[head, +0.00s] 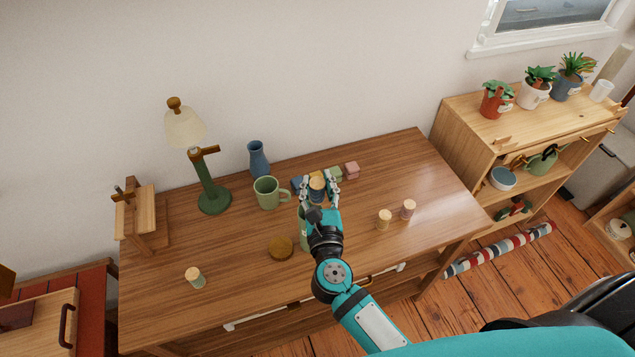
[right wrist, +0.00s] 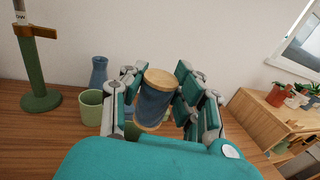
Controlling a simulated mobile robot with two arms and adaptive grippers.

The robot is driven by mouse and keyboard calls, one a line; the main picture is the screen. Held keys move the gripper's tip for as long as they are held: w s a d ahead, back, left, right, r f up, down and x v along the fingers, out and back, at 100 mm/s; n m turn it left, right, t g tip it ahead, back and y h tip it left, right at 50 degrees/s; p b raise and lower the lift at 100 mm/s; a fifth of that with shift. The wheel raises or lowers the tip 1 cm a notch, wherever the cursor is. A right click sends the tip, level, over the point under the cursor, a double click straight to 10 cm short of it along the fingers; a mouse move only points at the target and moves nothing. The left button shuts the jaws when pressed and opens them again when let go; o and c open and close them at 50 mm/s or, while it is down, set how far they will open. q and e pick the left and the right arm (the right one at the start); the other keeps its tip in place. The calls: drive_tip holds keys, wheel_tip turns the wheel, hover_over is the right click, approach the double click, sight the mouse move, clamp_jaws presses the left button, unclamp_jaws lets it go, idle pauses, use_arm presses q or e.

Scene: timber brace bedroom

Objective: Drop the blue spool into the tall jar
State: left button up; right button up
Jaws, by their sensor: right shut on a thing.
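The blue spool (head: 317,184) with pale wooden ends is between the fingers of my right gripper (head: 319,190), which is shut on it. In the right wrist view the spool (right wrist: 153,105) is held slightly tilted between both finger pads. A green upright vessel (head: 304,232), which looks like the tall jar, stands on the desk just left of my right wrist. It is largely hidden by my gripper and arm, so its mouth cannot be seen. The spool appears above and beyond it. My left gripper is not in view.
A green mug (head: 268,193), blue vase (head: 258,159) and green lamp (head: 213,199) stand behind and left on the desk (head: 225,300). A round wooden disc (head: 280,248) lies near the jar. Other spools stand right (head: 384,219) and front left. Small coloured blocks (head: 351,170) lie behind the gripper.

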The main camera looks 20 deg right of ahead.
drive_tip(key=shift+f, duration=0.65)
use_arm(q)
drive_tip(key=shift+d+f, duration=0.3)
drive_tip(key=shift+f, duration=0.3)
use_arm(e)
drive_tip(key=shift+r, duration=0.1)
drive_tip(key=o, duration=1)
drive_tip(key=shift+s, duration=0.15)
drive_tip(key=s, duration=0.4)
drive_tip(key=s+a, duration=0.1)
drive_tip(key=s, duration=0.2)
drive_tip(key=s+a, duration=0.1)
drive_tip(key=s, duration=0.3)
drive_tip(key=shift+s+a, duration=0.15)
drive_tip(key=shift+s, duration=0.15)
